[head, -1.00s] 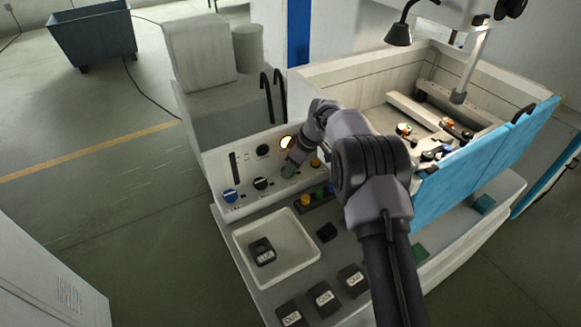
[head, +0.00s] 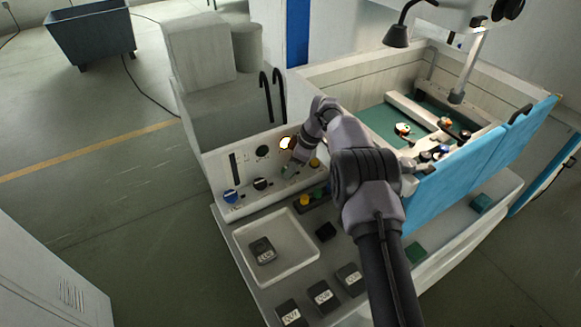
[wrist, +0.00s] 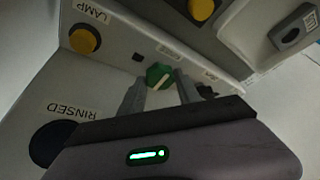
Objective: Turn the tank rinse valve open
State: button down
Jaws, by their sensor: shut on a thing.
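The green knob (wrist: 157,71) with a white pointer line sits on the pale sloping control panel (wrist: 112,72). In the wrist view my gripper (wrist: 161,80) has one finger on each side of it and is shut on it. I take this knob to be the rinse valve; its own label cannot be read. In the head view my gripper (head: 291,166) reaches down to the panel (head: 245,205) and mostly hides the knob. The open tank (head: 365,78) to the right has a dark green floor or liquid.
A lit lamp (head: 286,143), a black knob (head: 260,184) and a blue knob (head: 230,196) are beside my gripper. A yellow LAMP button (wrist: 84,39) and a dark RINSED button (wrist: 50,143) are near too. A white tray (head: 243,245) lies in front.

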jog(key=c, duration=1.1)
grip_release()
jog(key=shift+r, duration=0.15)
jog(key=p+v, duration=0.3)
jog(key=v, duration=1.4)
jog(key=shift+d+r, duration=0.1)
jog(key=s+d+r+m+t+h+b, duration=0.1)
jog(key=s+d+r+m+b, duration=0.1)
jog(key=s+r+m+b, duration=0.45)
jog(key=s+d+r+m+t+b, duration=0.1)
jog(key=s+d+r+m+b, duration=0.15)
jog(key=s, duration=0.65)
jog(key=s+d+f+m+t+b, duration=0.1)
jog(key=s+f+m+b, duration=0.1)
jog(key=s, duration=0.6)
jog(key=s+d+f+m+t+h+b, duration=0.1)
jog(key=s+f+m+b, duration=0.1)
jog(key=s+f+m, duration=0.3)
jog(key=s+d+f+m+t+b, duration=0.1)
jog(key=s+f+m, duration=0.3)
jog(key=s, duration=0.9)
jog(key=shift+d+f+b, duration=0.3)
jog(key=shift+f+b, duration=0.3)
jog(key=shift+b, duration=0.2)
